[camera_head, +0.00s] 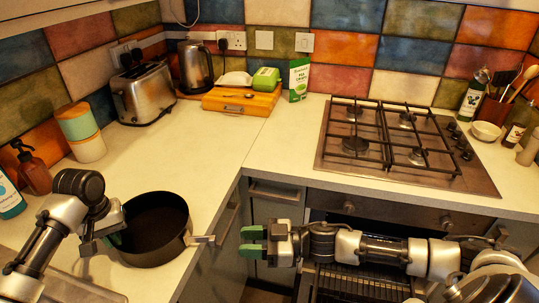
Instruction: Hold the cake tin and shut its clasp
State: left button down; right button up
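The cake tin (152,256), dark, round and open-topped, stands on the pale counter at the lower left. Its metal clasp (203,240) sticks out from the right side of the wall, towards the counter's edge.
A soap bottle (32,170) and stacked canisters (80,132) stand behind the tin at left. A toaster (144,93), kettle (195,67) and wooden box (240,102) line the back. A gas hob (330,160) is at right. The counter between tin and toaster is clear.

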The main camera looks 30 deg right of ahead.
notch_tip(320, 180, up, 10)
jog(key=a+n+g, duration=0.3)
jog(key=n+g, duration=1)
jog(key=n, duration=0.1)
jog(key=w+d+r+n+h, duration=0.2)
jog(key=w+d+r+h, duration=0.1)
jog(key=d+r+h, duration=0.5)
jog(key=shift+w+d+r+n+h, duration=0.35)
jog(key=shift+d+h, duration=0.75)
jog(key=shift+h, duration=1.2)
